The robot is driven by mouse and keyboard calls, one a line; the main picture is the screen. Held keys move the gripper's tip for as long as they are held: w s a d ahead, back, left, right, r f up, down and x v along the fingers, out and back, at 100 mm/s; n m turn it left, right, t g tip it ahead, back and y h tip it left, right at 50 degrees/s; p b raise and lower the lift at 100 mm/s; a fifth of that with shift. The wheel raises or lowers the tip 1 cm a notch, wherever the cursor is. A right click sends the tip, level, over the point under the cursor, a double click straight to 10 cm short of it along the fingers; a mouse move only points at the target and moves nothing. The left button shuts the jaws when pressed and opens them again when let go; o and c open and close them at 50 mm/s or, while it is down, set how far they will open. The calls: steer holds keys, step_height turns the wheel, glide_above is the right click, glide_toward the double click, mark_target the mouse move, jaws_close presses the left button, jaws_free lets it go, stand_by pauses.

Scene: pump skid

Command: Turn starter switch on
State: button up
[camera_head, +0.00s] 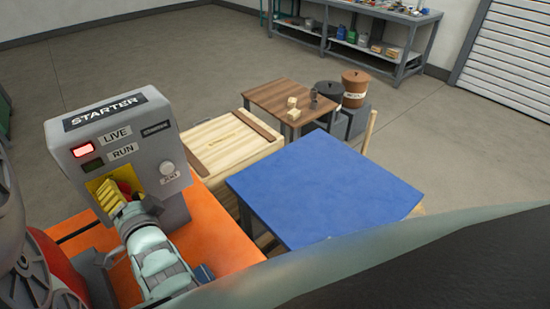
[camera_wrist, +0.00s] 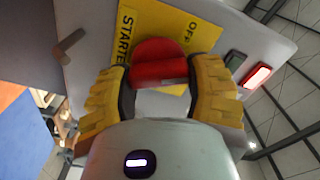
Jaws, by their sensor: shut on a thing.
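The grey starter box (camera_head: 165,125) stands upright at the left in the head view, labelled STARTER. Its red rotary switch knob (camera_wrist: 159,62) sits on a yellow plate (camera_wrist: 180,22) reading STARTER and OFF in the wrist view. My gripper (camera_head: 120,190) is at the plate, with its yellow ribbed fingers on both sides of the knob, shut on it. Part of the plate and the knob's lower side are hidden by my gripper. The red LIVE lamp (camera_head: 83,150) is lit. The RUN lamp (camera_head: 93,165) is dark. I cannot tell the knob's exact setting.
A blue-topped table (camera_head: 320,190), a wooden crate (camera_head: 215,140) and a brown table (camera_head: 285,95) stand to the right. Open floor lies beyond.

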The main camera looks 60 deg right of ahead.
steer(key=m, duration=0.2)
steer(key=m+b, duration=0.1)
steer(key=m, duration=0.2)
steer(key=shift+d+f+m+b, duration=0.1)
steer(key=shift+f+m+b, duration=0.15)
steer(key=shift+m+b, duration=0.05)
stand_by(0.4)
steer(key=o, duration=1.2)
steer(key=shift+r, duration=0.1)
